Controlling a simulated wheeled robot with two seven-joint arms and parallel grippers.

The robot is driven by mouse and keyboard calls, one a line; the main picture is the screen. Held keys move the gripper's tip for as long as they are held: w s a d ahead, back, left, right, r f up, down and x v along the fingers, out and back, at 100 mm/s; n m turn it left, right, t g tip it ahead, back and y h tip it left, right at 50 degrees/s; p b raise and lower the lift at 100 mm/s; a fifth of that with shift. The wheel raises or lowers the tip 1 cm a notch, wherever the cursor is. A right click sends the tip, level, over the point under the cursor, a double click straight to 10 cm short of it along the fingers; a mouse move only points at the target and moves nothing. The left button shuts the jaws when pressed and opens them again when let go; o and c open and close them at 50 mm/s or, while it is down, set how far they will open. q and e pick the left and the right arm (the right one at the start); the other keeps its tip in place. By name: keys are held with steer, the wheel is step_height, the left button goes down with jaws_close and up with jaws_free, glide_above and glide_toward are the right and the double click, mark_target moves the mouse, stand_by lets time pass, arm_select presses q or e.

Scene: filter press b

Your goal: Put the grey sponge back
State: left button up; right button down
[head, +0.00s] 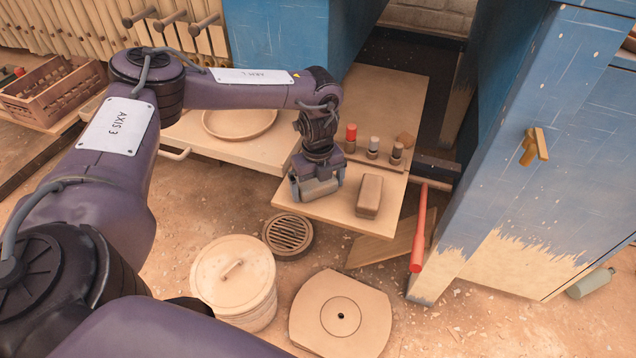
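A grey block that looks like the grey sponge (320,189) sits between the fingers of my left gripper (318,184), at the left front part of a pale wooden board. The fingers reach down on both sides of it and look closed on it. The gripper hides its top, and I cannot tell whether it touches the board. A brown-grey block (369,196) lies on the board just right of the gripper, apart from it. My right gripper is out of view.
Three small capped bottles (373,148) stand in a row behind the gripper. A round tray (240,121) lies to the left. A red-handled tool (419,230) leans at the board's right. A lidded bucket (234,283) and a floor drain (288,233) are in front.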

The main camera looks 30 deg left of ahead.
mark_target(318, 182)
arm_select(q)
step_height(318, 182, up, 12)
steer(key=p, duration=0.1)
steer(key=shift+r, duration=0.15)
stand_by(0.4)
stand_by(0.5)
